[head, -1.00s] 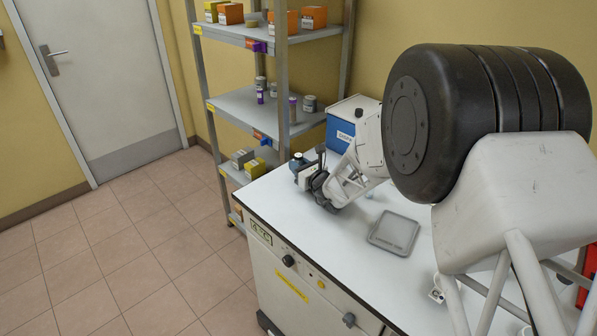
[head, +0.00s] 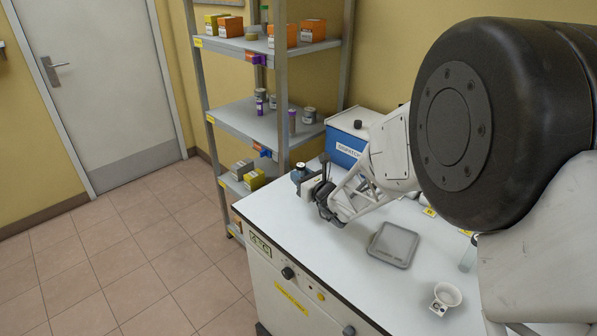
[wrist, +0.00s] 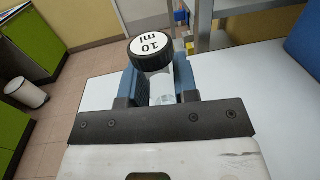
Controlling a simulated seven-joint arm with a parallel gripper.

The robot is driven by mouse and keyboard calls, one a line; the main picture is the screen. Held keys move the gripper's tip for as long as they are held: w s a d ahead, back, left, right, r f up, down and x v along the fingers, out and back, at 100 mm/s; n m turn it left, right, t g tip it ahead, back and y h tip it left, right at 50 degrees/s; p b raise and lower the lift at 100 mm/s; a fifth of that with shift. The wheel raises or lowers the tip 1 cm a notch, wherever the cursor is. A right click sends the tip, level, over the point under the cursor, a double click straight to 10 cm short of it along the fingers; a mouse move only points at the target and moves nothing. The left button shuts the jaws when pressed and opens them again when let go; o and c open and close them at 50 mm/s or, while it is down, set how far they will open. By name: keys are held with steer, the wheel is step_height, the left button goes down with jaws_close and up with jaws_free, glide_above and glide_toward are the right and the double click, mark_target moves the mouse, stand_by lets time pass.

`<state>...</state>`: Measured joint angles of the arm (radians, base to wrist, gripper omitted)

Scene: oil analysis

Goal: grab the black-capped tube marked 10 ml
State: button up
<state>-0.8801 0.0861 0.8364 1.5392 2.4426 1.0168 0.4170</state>
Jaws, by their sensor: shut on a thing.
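The black-capped tube (wrist: 150,54) has a white label reading "10 ml" on top of its cap. In the wrist view it stands between the blue fingers of my gripper (wrist: 156,80), cap above the fingertips. The clear tube body shows between the fingers and is partly hidden by the cap. My gripper is shut on it. In the head view my gripper (head: 304,180) is at the far left part of the white bench, with a dark cap (head: 300,166) at its fingers. I cannot tell whether the tube touches the bench.
The white bench (head: 290,228) has a grey tray (head: 393,244), a white bowl (head: 447,293) and a clear vessel (head: 468,260) on it. A blue-and-white box (head: 347,140) stands behind my gripper. A metal shelf (head: 240,120) with boxes and jars stands beyond the bench's left end.

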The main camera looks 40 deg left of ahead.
steer(key=s+d+r, duration=0.1)
steer(key=s+d, duration=0.5)
steer(key=d, duration=0.3)
steer(key=shift+s, duration=0.15)
